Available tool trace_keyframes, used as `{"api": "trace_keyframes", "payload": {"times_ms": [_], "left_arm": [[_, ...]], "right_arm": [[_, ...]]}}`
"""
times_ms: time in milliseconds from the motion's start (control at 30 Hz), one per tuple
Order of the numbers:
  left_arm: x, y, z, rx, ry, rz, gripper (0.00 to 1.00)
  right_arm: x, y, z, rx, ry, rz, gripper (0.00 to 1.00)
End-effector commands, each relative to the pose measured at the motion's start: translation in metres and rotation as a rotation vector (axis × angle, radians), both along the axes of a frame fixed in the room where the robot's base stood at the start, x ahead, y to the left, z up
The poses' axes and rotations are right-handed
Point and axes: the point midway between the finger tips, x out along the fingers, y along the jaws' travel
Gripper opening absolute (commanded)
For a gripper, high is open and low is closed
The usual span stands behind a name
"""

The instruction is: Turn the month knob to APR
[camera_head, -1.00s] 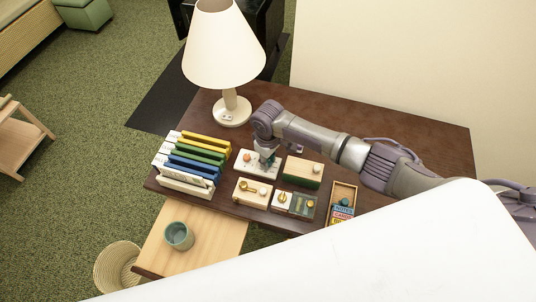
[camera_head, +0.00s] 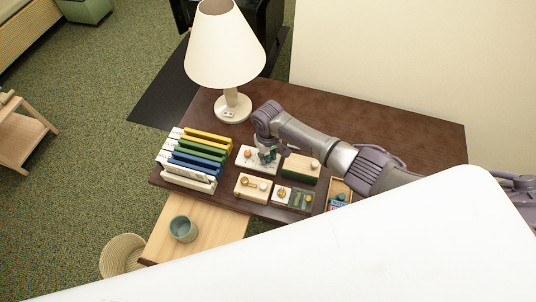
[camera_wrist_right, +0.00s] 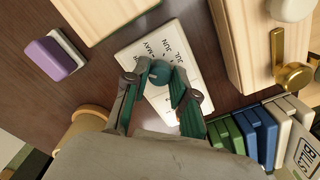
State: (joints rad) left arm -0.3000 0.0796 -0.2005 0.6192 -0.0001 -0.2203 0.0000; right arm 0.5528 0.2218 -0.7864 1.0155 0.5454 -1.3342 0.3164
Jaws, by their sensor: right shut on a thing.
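The month knob (camera_wrist_right: 160,72) is a round teal knob on a white plate (camera_wrist_right: 188,92) in the right wrist view. The month labels JUL, JUN and MAY are readable beside it; other labels are hidden by my fingers. I cannot tell which month the knob points to. My right gripper (camera_wrist_right: 158,88) is shut on the knob, with a finger on either side of it. In the head view my right gripper (camera_head: 267,154) is over the white plate (camera_head: 258,166) on the dark desk, hiding most of the knob. My left gripper is not in view.
A row of colored folders (camera_head: 195,158) stands left of the plate. A lamp (camera_head: 232,108) stands behind. Wooden boxes with brass and white knobs (camera_head: 252,188) sit in front, and a green-fronted box (camera_head: 300,168) to the right. A cup (camera_head: 182,229) is on the lower wooden surface.

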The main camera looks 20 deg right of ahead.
Motion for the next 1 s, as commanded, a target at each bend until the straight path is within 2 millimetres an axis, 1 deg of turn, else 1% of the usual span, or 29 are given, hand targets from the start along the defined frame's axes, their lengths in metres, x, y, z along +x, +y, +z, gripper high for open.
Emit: {"api": "trace_keyframes", "payload": {"times_ms": [167, 200, 333, 367, 633, 767, 867, 1000], "left_arm": [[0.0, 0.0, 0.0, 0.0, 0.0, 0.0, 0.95], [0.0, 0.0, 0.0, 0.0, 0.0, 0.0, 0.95], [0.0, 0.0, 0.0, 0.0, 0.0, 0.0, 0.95], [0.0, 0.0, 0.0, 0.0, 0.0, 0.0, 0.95], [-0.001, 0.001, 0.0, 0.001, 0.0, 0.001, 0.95], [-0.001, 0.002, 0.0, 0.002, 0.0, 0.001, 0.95], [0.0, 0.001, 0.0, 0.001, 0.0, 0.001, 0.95], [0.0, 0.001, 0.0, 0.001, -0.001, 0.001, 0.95]], "right_arm": [[0.001, 0.0, 0.0, 0.0, -0.002, 0.001, 0.0], [0.001, 0.0, 0.0, 0.0, -0.002, 0.001, 0.28], [0.001, 0.0, 0.0, 0.0, -0.002, 0.002, 0.49], [0.001, 0.0, 0.0, 0.0, -0.002, 0.002, 0.52], [0.0, 0.0, 0.001, 0.0, -0.001, 0.002, 0.52], [0.001, 0.0, 0.008, 0.001, -0.002, 0.003, 0.52], [0.001, 0.001, 0.022, 0.002, -0.004, 0.004, 0.52], [0.001, 0.001, 0.052, 0.002, -0.005, 0.003, 0.52]]}}
